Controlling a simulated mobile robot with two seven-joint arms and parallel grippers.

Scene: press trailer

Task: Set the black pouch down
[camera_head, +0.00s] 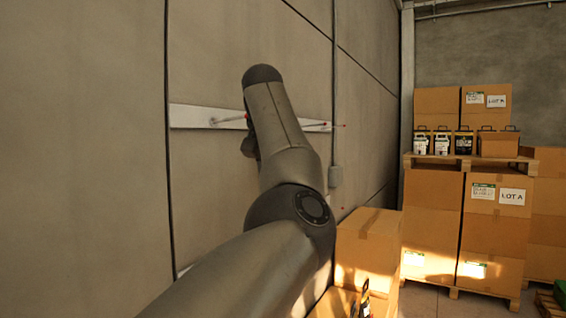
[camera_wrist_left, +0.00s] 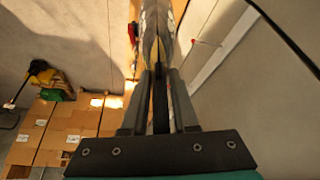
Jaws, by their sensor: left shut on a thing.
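My left gripper (camera_wrist_left: 159,72) is shut in the left wrist view. A narrow dark strip, which looks like part of the black pouch (camera_wrist_left: 160,103), shows between its fingers. The rest of the held thing is hard to make out; pale and yellowish shapes show just beyond the fingertips. In the head view my left arm reaches up in front of the wall and hides the gripper and what it holds. My right gripper is in neither view.
A white wall rail (camera_head: 198,117) carries red-tipped pegs. Cardboard boxes (camera_head: 368,240) stand below it, with a small dark item (camera_head: 364,299) low among them. Stacked cartons (camera_head: 436,215) and a pallet (camera_head: 415,161) with several handled packs stand right. A yellow-and-black item (camera_wrist_left: 46,76) lies left in the wrist view.

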